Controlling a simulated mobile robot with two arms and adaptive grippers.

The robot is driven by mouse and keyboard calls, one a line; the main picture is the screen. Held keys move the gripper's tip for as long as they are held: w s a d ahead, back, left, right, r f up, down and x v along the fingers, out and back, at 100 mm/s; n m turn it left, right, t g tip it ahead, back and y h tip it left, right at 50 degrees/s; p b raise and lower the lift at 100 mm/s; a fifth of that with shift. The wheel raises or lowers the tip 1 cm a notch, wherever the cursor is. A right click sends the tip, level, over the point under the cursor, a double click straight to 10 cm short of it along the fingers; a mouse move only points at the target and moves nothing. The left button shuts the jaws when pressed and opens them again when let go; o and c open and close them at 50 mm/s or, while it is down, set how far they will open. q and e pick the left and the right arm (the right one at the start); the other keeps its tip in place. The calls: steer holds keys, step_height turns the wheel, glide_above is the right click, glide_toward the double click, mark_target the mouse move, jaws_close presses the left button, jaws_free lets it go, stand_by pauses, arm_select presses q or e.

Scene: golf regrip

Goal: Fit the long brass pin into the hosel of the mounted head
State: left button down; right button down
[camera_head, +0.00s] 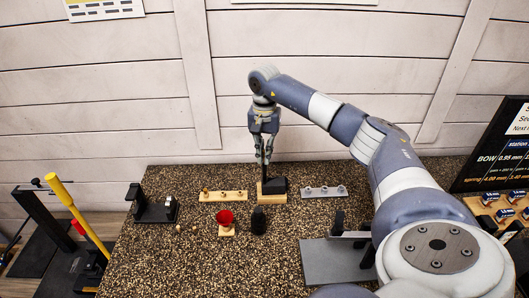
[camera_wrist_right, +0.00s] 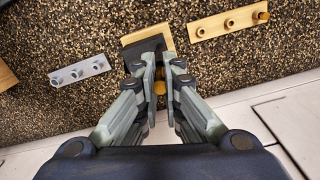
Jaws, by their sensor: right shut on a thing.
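My right gripper (camera_head: 264,160) points straight down above the mounted head (camera_head: 277,184), a dark club head on a pale wooden block (camera_head: 272,198) at the back of the bench. In the right wrist view the gripper (camera_wrist_right: 161,85) is shut on the brass pin (camera_wrist_right: 159,88), whose round golden end shows between the fingers. The dark head (camera_wrist_right: 140,55) is right below the fingertips. The hosel and the pin's lower end are hidden, so I cannot tell whether the pin is in it. My left gripper is out of view.
A wooden rack (camera_head: 223,197) with brass pieces stands left of the head, a grey rack (camera_head: 324,192) right of it. A red cup (camera_head: 226,216) and a black object (camera_head: 258,222) stand in front. A black fixture (camera_head: 152,208) is at left, a grey plate (camera_head: 330,264) front right.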

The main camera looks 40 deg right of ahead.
steer(key=shift+f+b, duration=0.6)
steer(key=shift+f, duration=0.4)
steer(key=c, duration=1.7)
jaws_free()
steer(key=shift+o, duration=0.2)
step_height(320, 180, up, 12)
